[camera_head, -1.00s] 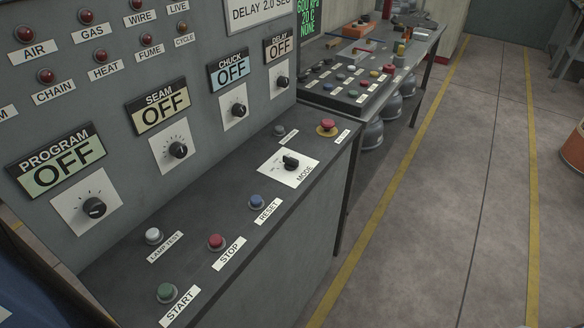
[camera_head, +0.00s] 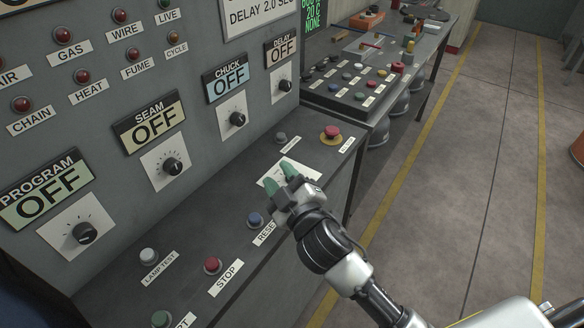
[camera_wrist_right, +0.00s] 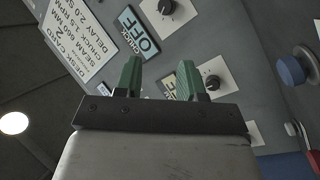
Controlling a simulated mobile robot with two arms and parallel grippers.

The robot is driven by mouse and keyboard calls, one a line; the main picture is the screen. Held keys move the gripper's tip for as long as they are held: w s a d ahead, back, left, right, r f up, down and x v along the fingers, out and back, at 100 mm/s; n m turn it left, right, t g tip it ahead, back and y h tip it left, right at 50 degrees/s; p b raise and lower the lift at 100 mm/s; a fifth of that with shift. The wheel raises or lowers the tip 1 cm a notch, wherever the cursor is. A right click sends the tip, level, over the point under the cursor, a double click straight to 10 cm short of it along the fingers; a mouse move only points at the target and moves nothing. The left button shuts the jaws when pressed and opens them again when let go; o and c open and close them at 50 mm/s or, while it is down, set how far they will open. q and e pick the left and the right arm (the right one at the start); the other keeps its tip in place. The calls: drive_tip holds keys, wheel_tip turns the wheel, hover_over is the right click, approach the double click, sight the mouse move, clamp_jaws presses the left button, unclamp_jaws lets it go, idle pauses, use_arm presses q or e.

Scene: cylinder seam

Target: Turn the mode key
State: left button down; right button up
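The white mode plate (camera_head: 302,162) lies on the sloped grey console between the reset button and the red-topped button. The black mode key seen on it earlier is hidden behind my right gripper in the head view. My right gripper (camera_head: 280,179) has green fingertips spread apart over the plate. In the right wrist view, the two green fingers (camera_wrist_right: 160,78) stand apart with nothing held between them. I cannot make out the mode key in the wrist view, nor whether a finger touches it. My left gripper is not in view.
Near the arm are a blue reset button (camera_head: 255,219), a red stop button (camera_head: 212,265), a grey lamp test button (camera_head: 149,256) and a red-topped button (camera_head: 331,132). The upright panel carries program, seam, chuck and delay knobs, all reading OFF. The floor at right is open.

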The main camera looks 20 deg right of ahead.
drive_tip(key=w+a+r+n+g+y, duration=0.1)
drive_tip(key=a+r+n+g+y, duration=0.2)
drive_tip(key=a+r+n+y, duration=0.85)
drive_tip(key=a+f+n+g+y, duration=0.1)
drive_tip(key=a+f+n+g, duration=0.15)
drive_tip(key=n+g, duration=0.55)
drive_tip(key=a+f+n+g+y, duration=0.2)
drive_tip(key=f+n+g, duration=0.25)
drive_tip(key=n, duration=0.55)
drive_tip(key=w+d+f+n+g+h, duration=0.3)
drive_tip(key=w+d+f+n+h, duration=0.15)
drive_tip(key=d+h, duration=0.4)
drive_tip(key=w+d+r+m+h, duration=0.1)
drive_tip(key=w+d+r+h, duration=0.15)
drive_tip(key=d+h, duration=0.9)
drive_tip(key=shift+y, duration=0.95)
drive_tip(key=f, duration=0.3)
drive_tip(key=f+p, duration=0.1)
drive_tip(key=f, duration=0.2)
drive_tip(key=w+d+f+p, duration=0.1)
drive_tip(key=f, duration=0.3)
drive_tip(key=shift+f, duration=0.1)
